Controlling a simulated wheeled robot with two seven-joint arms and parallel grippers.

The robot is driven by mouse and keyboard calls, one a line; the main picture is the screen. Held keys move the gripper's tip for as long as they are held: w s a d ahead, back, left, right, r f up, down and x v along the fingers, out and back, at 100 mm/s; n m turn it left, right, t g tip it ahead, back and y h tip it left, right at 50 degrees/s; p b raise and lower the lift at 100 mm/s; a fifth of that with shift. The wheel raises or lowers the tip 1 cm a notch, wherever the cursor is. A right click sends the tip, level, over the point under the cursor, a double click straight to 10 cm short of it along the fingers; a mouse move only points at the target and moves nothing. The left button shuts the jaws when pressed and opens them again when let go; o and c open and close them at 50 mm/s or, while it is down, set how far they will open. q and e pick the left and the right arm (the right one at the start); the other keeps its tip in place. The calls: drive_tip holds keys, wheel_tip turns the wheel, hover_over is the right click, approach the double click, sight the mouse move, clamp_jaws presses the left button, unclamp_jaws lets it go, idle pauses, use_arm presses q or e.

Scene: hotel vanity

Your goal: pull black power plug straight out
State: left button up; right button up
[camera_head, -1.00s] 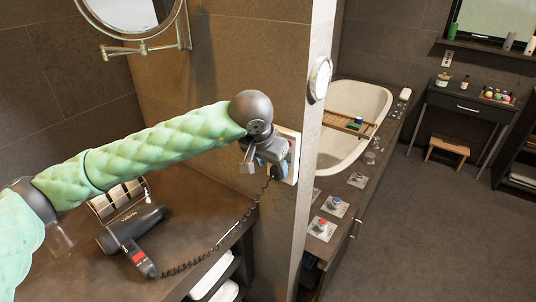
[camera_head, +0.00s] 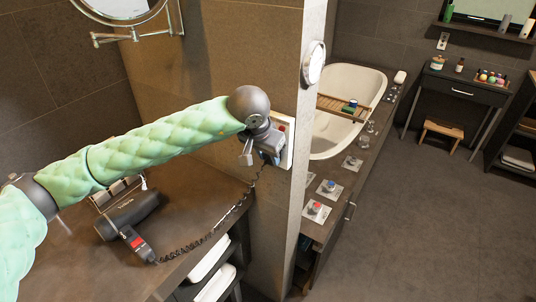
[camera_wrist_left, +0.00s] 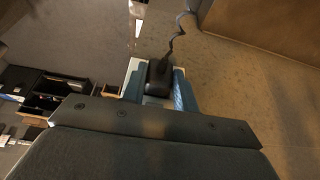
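The black power plug (camera_wrist_left: 158,76) sits at a white wall plate (camera_head: 290,132) on the end of the tiled partition. My left gripper (camera_head: 272,153) reaches the plate from the left. In the left wrist view its blue fingers (camera_wrist_left: 158,92) lie on both sides of the plug, close against it, and look shut on it. In the head view the gripper mostly hides the plug. Whether its prongs are in the socket cannot be seen. A black coiled cord (camera_head: 222,222) runs from the plug down to the hair dryer (camera_head: 128,219). My right gripper is not in view.
The hair dryer lies on the brown counter (camera_head: 195,200). A round mirror (camera_head: 120,8) on a metal arm is above left. Right of the partition stand a bathtub (camera_head: 345,85) and a ledge with taps. Open floor lies further right.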

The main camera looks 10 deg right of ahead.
use_arm(q)
drive_tip(key=shift+o, duration=0.7)
clamp_jaws()
drive_tip(key=shift+s+a+b, duration=0.4)
drive_tip(key=shift+a, duration=0.05)
drive_tip(key=shift+s+a+b, duration=1.3)
drive_tip(key=shift+s+a, duration=0.15)
drive_tip(key=shift+s, duration=0.05)
drive_tip(key=shift+r, duration=0.1)
drive_tip(key=b+v, duration=0.2)
drive_tip(key=v, duration=0.7)
drive_tip(key=shift+w+d, duration=0.15)
